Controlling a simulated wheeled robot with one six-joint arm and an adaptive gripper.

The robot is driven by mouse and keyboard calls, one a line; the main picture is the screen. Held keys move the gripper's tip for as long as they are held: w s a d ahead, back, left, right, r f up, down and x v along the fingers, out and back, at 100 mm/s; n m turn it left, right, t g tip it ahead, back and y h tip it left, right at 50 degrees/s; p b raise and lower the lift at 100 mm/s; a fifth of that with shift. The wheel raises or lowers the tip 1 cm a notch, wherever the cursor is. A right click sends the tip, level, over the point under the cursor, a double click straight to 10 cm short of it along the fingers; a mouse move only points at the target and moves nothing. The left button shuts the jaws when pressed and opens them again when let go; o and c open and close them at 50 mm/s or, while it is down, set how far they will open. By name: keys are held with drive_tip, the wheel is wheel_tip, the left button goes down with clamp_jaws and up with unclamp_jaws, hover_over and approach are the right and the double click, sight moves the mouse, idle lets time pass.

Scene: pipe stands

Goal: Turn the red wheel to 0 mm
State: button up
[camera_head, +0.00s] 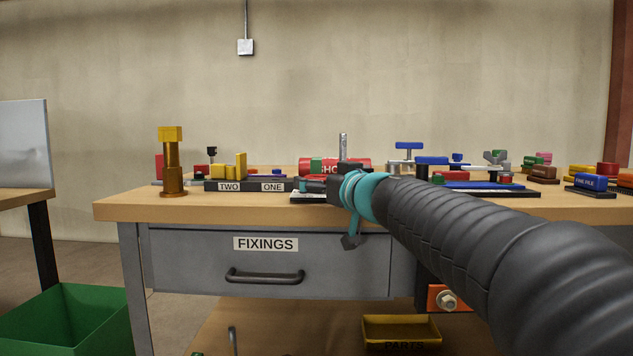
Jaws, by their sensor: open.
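My arm comes in from the lower right, and my gripper (313,185) is at its far end, over the workbench (240,208) near its front edge. The gripper is small and dark here, with its fingers pointing left. They look apart and empty. No red wheel or millimetre scale can be picked out for certain. A small red round part (505,178) sits right of my gripper, and a red cylinder (607,168) stands at the far right. A red lettered cylinder (360,163) lies behind the gripper, partly hidden by it.
A dark block marked TWO and ONE (250,186) is just left of my gripper. Blue-handled clamps (432,161) stand to the right. A grey drawer (265,262) is below.

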drive_tip(key=c, duration=1.1)
drive_tip(key=shift+c, duration=0.2)
